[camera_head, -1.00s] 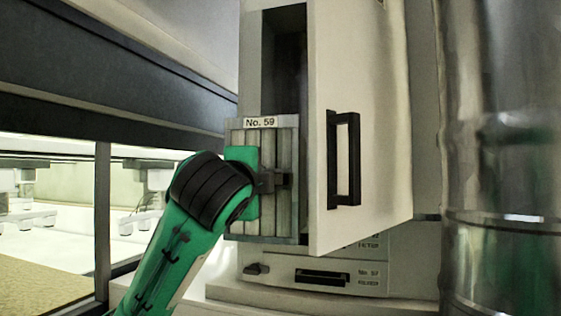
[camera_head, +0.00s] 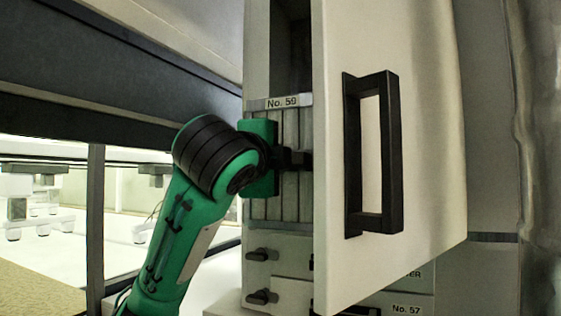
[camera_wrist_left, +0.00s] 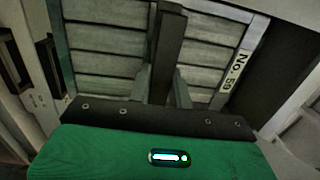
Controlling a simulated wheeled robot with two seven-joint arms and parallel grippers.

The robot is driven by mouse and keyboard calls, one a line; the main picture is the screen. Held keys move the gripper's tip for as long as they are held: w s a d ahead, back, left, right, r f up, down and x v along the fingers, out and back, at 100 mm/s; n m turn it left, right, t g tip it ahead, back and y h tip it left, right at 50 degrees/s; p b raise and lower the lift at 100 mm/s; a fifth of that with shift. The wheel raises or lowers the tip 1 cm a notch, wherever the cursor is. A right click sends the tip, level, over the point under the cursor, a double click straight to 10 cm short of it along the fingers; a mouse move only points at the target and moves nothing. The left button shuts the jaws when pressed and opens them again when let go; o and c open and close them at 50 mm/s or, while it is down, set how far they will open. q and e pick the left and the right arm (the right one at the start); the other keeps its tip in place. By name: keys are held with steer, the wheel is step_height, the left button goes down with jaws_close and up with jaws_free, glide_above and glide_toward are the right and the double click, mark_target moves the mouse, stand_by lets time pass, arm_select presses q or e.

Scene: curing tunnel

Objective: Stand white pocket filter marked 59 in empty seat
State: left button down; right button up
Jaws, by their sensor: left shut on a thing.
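The white pocket filter marked No. 59 (camera_head: 289,205) stands upright at the opening of a tall cabinet, behind the open door's edge. Its label faces me at the top. My left gripper (camera_head: 298,160) is shut on the filter's front, about mid-height. In the left wrist view, the filter's ribbed pockets (camera_wrist_left: 105,65) fill the middle, with the label at right and the gripper fingers (camera_wrist_left: 168,85) against it. The dark cabinet interior (camera_head: 290,45) shows above the filter. The seat itself is hidden. My right gripper is not in view.
The cabinet door (camera_head: 430,150) with a black handle (camera_head: 385,150) stands open to the right, close beside the filter. Below are smaller units with dark latches (camera_head: 262,297) and a No. 57 label (camera_head: 406,308).

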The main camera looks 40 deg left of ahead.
arm_select(q)
steer(key=shift+w+r, duration=0.1)
steer(key=shift+w, duration=0.05)
steer(key=d+p+x, duration=0.1)
steer(key=p+x, duration=0.4)
steer(key=x, duration=1.5)
steer(key=shift+w+f+p, duration=0.4)
steer(key=shift+w+f, duration=0.15)
steer(key=shift+f, duration=0.15)
arm_select(e)
steer(key=shift+s+r, duration=0.1)
steer(key=shift+r, duration=2.8)
arm_select(q)
steer(key=shift+f, duration=0.45)
arm_select(e)
steer(key=shift+d+f, duration=0.1)
steer(key=shift+d, duration=0.1)
arm_select(q)
steer(key=c, duration=1.2)
jaws_free()
